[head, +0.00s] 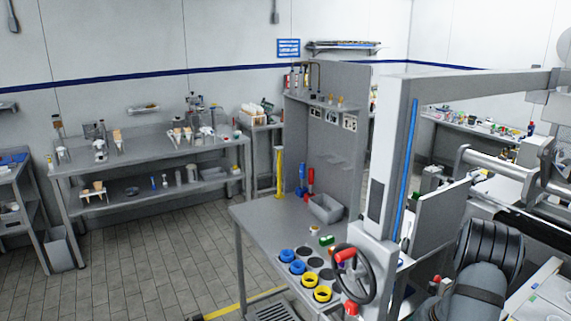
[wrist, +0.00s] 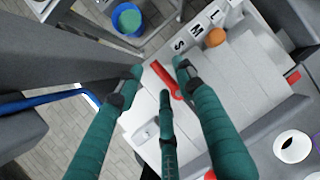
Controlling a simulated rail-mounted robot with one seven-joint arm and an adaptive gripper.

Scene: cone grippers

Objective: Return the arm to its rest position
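Nothing is seen held between the tips. A red tool-like thing (wrist: 166,78) shows beyond the fingertips, over a white surface; whether it touches a finger cannot be told. In the head view I see a dark, ribbed part of my arm (head: 490,250) at the lower right, but I cannot make out the gripper there.
A grey workbench (head: 265,225) holds blue and yellow rings, a grey bin (head: 325,208) and a handwheel (head: 354,274) at its right. A tall grey post (head: 390,150) stands close to my arm. The tiled floor (head: 150,260) at left is clear.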

